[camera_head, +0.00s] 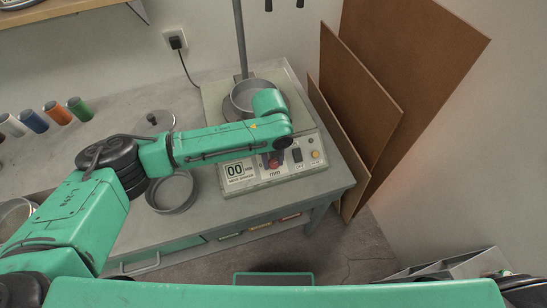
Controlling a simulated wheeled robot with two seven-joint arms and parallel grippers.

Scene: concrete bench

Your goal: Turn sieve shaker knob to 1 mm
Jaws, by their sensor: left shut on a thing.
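The sieve shaker (318,185) stands at the right end of the bench, with a pale front panel. The panel has a "00" display (236,170) on the left, a knob (274,164) with "mm" lettering below it, and a dark switch (297,155) and an orange button (316,154) on the right. My left arm reaches over the panel from the left. My left gripper (272,156) points down at the knob and is shut on it, mostly hidden under the wrist. The knob's pointer and most scale marks are hidden. My right gripper is out of view.
A grey sieve pan (243,97) sits on the shaker behind my wrist. A round sieve (171,205) and a lid (137,118) lie on the bench. Coloured spools (57,112) stand at the left. Brown boards (375,75) lean at the right, beside the bench.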

